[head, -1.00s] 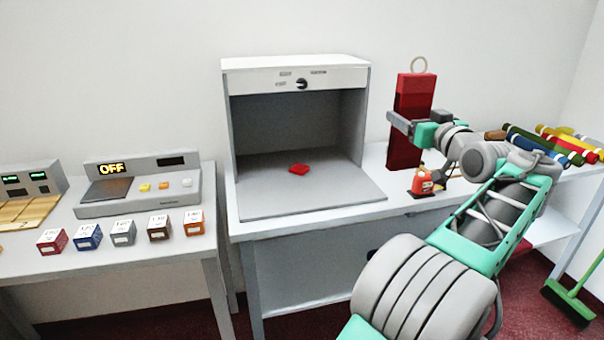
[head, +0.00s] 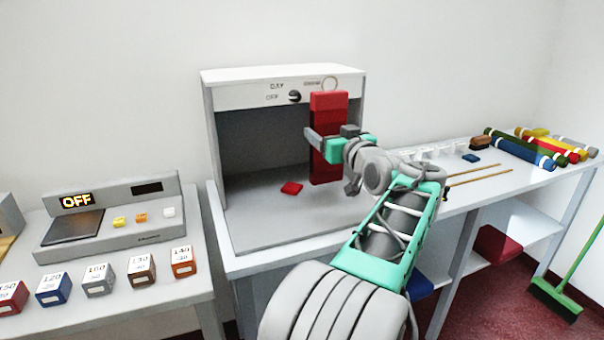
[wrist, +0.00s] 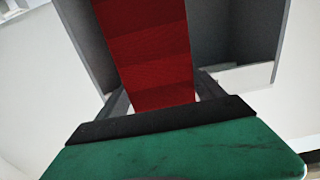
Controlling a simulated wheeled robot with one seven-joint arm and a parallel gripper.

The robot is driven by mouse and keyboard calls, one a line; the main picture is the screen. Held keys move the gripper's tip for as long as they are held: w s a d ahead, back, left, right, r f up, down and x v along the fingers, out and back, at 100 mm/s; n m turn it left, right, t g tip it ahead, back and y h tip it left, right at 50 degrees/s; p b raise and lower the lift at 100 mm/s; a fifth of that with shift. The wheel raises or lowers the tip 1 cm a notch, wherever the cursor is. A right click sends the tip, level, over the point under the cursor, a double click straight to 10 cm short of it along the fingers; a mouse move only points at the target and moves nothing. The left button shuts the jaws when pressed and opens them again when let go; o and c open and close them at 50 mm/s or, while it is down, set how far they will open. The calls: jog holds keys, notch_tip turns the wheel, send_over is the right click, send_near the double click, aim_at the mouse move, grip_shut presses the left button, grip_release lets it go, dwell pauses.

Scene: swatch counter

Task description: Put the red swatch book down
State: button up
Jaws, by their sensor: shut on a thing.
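The red swatch book (head: 329,112) is a tall strip of red shades with a ring at its top. My gripper (head: 318,140) is shut on it and holds it upright in front of the right side of the light booth (head: 283,76). In the wrist view the swatch book (wrist: 148,50) runs up between the fingers, with its upper part out of the frame. In the head view its lower end hangs over the right part of the booth floor (head: 262,229); I cannot tell whether it touches.
A small red piece (head: 291,188) lies on the booth floor. The booth knob (head: 295,96) is at its top. To the right are two thin sticks (head: 480,175), a blue block (head: 471,158) and colored rolls (head: 520,150). A scale (head: 110,215) and several paint boxes (head: 98,279) stand left.

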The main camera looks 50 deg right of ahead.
jog(key=w+a+f+b, duration=0.1)
jog(key=w+a+f, duration=0.2)
jog(key=f, duration=0.6)
jog(key=shift+w+a, duration=0.15)
jog(key=shift+w, duration=0.55)
jog(key=shift+f, duration=0.1)
jog(key=shift+f+b, duration=0.15)
jog(key=shift+b, duration=0.2)
jog(key=o, duration=1.6)
